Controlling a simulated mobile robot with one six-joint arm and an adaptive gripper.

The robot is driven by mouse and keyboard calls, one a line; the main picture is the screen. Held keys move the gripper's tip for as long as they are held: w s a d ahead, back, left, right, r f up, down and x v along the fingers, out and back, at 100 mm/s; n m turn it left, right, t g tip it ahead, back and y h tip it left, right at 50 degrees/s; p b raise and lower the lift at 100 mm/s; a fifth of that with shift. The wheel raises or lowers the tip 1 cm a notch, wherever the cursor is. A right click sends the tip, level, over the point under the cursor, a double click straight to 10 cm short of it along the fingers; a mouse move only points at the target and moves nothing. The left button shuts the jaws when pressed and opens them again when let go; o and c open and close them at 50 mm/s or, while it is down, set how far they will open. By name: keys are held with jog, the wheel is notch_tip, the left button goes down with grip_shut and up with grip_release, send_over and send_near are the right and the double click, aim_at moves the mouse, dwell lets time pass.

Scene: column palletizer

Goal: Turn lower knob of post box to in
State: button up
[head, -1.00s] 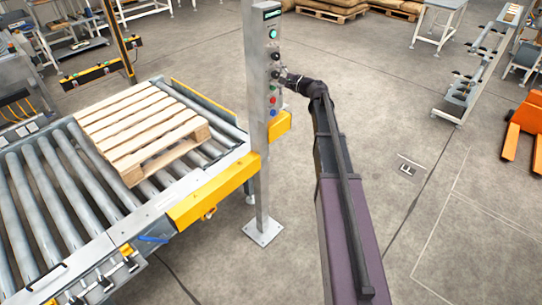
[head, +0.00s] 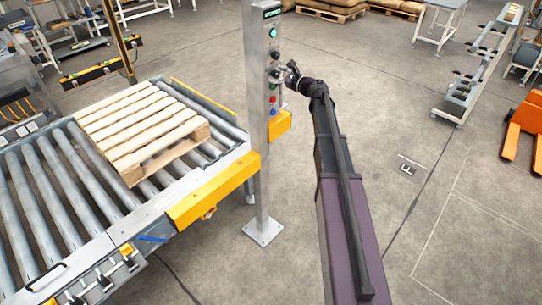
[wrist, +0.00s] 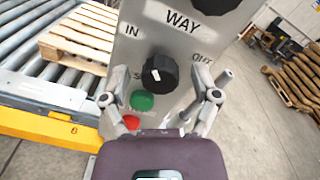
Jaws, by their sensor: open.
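The post box (head: 264,58) is a grey column with a panel of knobs and buttons. Its lower knob (wrist: 160,73) is black with a small white mark left of its centre in the wrist view. "IN" is printed at its upper left, "OUT" at its right, "WAY" above. The lower knob also shows in the head view (head: 274,73). My gripper (wrist: 160,88) is open, its fingers spread on both sides below the knob, apparently apart from it. In the head view my gripper (head: 291,70) is just right of the panel.
An upper black knob (wrist: 205,6) is above. A green button (wrist: 142,101) and a red button (wrist: 132,122) lie below the lower knob. A roller conveyor (head: 60,190) with a wooden pallet (head: 145,130) stands left of the post.

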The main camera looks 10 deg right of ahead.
jog(key=m, duration=0.4)
jog(key=v, duration=1.4)
jog(key=s+a+f+n+g+h+b, duration=0.1)
jog(key=s+a+f+n+g+b, duration=0.2)
jog(key=a+f+n, duration=0.4)
jog(key=s+a+f+n+g+h+b, duration=0.1)
jog(key=s+a+f+n+g+b, duration=0.3)
jog(key=s+a+f+n, duration=0.3)
jog(key=shift+s+a+f+n+g, duration=0.3)
jog(key=shift+s+a+f+g, duration=0.75)
jog(key=shift+f, duration=1.75)
jog(key=shift+w+a, duration=0.1)
jog(key=shift+w, duration=0.1)
jog(key=s+f+n+g+h, duration=0.2)
jog(key=s+f+n+h, duration=0.1)
jog(key=s+n, duration=0.3)
jog(key=s+a+f+n+g+h, duration=0.1)
jog(key=s+f+n+g+h, duration=0.2)
jog(key=s, duration=0.8)
jog(key=n+h, duration=0.2)
jog(key=n, duration=0.2)
jog(key=shift+a+f, duration=0.25)
jog(key=shift+a, duration=0.1)
